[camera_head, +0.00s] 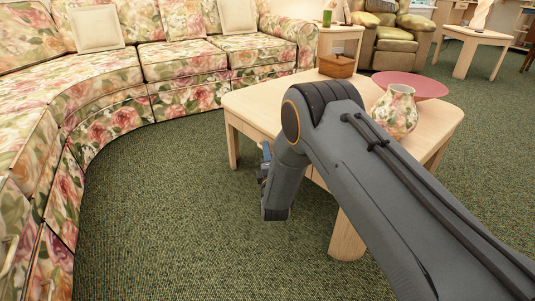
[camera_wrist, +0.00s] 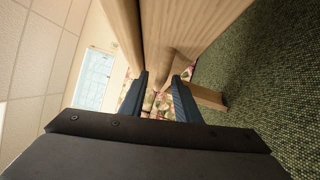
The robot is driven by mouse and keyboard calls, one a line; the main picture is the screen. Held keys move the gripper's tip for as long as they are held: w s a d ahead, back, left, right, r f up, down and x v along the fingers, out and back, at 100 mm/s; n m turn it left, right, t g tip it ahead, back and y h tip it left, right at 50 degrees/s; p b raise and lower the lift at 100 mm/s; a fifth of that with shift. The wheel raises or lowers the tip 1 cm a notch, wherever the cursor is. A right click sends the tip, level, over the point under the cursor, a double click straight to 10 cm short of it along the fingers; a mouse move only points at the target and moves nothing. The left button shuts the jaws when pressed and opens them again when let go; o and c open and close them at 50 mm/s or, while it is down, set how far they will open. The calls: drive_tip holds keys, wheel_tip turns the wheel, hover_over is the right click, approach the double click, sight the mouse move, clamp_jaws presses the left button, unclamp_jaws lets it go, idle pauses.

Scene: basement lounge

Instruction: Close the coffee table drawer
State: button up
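The coffee table (camera_head: 250,103) is light wood with thick legs and stands in the middle of the head view. My arm crosses in front of it and hides much of its near side, so no drawer front or gap can be made out there. My gripper (camera_head: 266,165) shows small beside the table's near side, below the top, mostly behind my wrist. In the wrist view my gripper (camera_wrist: 161,84) has its two dark fingers apart with nothing seen held. A wood panel of the table (camera_wrist: 190,25) runs close ahead of the fingers; I cannot tell whether it belongs to the drawer.
A floral vase (camera_head: 396,112), a red round plate (camera_head: 415,84) and a small wooden box (camera_head: 337,65) sit on the tabletop. A curved floral sofa (camera_head: 185,62) wraps the left and back. Green carpet (camera_head: 165,215) is clear between sofa and table.

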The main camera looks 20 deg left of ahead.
drive_tip(key=r+p+v, duration=0.1)
drive_tip(key=p+v, duration=0.2)
drive_tip(key=v, duration=0.4)
drive_tip(key=shift+s+d+f+p, duration=0.2)
drive_tip(key=shift+s+f+p, duration=0.15)
drive_tip(key=shift+f, duration=0.15)
